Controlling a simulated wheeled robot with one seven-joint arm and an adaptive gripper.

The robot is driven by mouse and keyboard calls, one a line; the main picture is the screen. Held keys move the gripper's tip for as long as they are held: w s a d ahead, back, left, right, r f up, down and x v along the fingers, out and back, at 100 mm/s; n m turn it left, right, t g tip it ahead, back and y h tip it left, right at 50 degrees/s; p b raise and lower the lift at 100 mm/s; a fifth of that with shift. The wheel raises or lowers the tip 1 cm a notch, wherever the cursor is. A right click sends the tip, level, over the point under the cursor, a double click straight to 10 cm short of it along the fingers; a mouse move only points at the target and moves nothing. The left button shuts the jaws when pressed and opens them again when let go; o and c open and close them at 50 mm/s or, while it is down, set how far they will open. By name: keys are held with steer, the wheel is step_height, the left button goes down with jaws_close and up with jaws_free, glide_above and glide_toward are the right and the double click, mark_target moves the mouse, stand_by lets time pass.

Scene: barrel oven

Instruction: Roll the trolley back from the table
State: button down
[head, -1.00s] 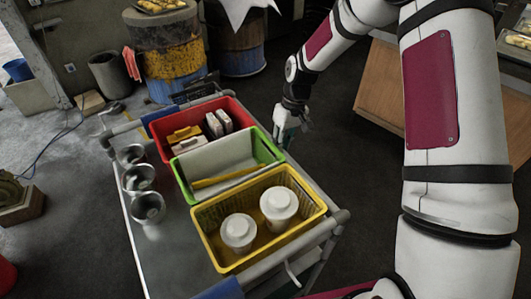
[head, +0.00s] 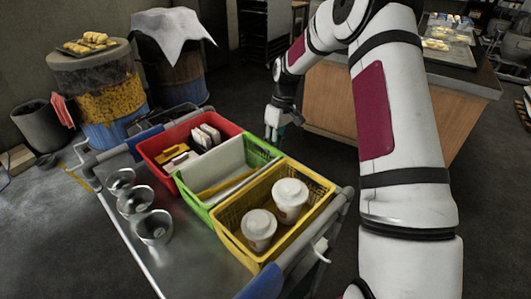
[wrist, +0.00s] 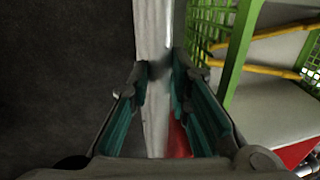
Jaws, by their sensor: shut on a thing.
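The grey metal trolley (head: 185,262) stands at the lower left in the head view, loaded with bins. My gripper (head: 275,128) is low at its far right side, beside the red and green bins. In the wrist view my gripper (wrist: 157,72) has its teal-lined fingers on either side of the trolley's light grey side rail (wrist: 155,120) and is shut on it. The table, a wood-sided counter (head: 330,100), is behind and to the right of my gripper, with dark floor between it and the trolley.
Red (head: 150,148), green (head: 194,200) and yellow (head: 228,240) bins hold goods, including white tubs. Several metal cups (head: 154,226) stand on the trolley's left. Barrels (head: 98,95) and a dark bin (head: 40,125) stand behind it.

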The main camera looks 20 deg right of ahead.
steer(key=shift+w+d, duration=0.35)
steer(key=shift+d, duration=0.25)
steer(key=shift+r, duration=0.1)
steer(key=c, duration=1.5)
jaws_free()
steer(key=r, duration=0.4)
steer(key=d+r, duration=0.1)
steer(key=r, duration=0.2)
steer(key=d+r, duration=0.1)
steer(key=r, duration=0.3)
steer(key=shift+w+r, duration=0.35)
